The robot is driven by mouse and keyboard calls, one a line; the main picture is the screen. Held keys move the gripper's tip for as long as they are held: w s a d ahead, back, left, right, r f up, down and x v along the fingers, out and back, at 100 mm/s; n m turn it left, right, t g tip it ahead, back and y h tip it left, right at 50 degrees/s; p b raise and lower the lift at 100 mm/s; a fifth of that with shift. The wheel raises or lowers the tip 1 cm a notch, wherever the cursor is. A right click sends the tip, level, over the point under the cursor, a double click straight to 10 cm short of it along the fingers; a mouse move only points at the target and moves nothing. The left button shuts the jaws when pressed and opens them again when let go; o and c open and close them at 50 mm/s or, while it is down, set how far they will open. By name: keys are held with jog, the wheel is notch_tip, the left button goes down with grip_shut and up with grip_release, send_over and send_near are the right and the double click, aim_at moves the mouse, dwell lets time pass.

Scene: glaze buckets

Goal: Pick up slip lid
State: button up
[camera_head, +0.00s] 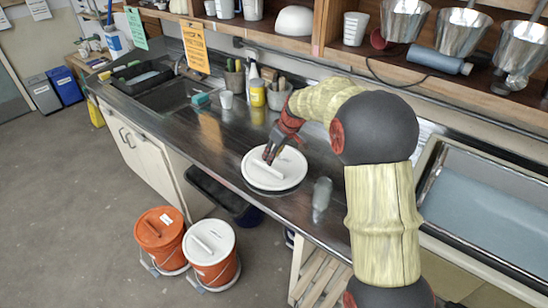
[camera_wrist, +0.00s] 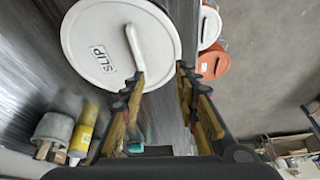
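The slip lid (camera_head: 285,180) is a round white disc with a raised bar handle, lying on the dark metal counter. It also shows in the wrist view (camera_wrist: 85,25), where its SLIP label is readable and the handle runs near its right side. My gripper (camera_head: 268,156) is over the far part of the lid. In the wrist view my gripper (camera_wrist: 161,70) is open and empty, its two fingers apart. The left finger overlaps the lid's edge near the handle's lower end; the right finger lies outside the lid. I cannot tell whether a finger touches it.
An orange-lidded bucket (camera_head: 160,228) and a white-lidded orange bucket (camera_head: 210,243) stand on the floor before the counter. A yellow bottle (camera_head: 258,94), cups and brush pots stand behind the lid. A clear glass (camera_head: 322,196) is right of it. A shelf (camera_head: 290,42) runs above.

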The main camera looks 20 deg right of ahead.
aim_at(274, 164)
jog(key=shift+n, duration=0.6)
jog(key=w+f+p, duration=0.1)
jog(key=w+f, duration=0.1)
jog(key=w+d+f+p, duration=0.1)
jog(key=w+f, duration=0.1)
jog(key=w+f+p, duration=0.2)
jog(key=shift+w+d, duration=0.3)
jog(key=shift+d, duration=0.1)
jog(key=shift+y, duration=0.3)
jog(key=shift+d+x, duration=0.15)
jog(key=shift+x, duration=1.85)
jog(key=shift+d+x, duration=0.15)
jog(key=shift+x, duration=1.8)
jog(key=shift+f, duration=0.2)
jog(key=shift+c, duration=0.8)
grip_shut()
jog(key=shift+w, duration=0.1)
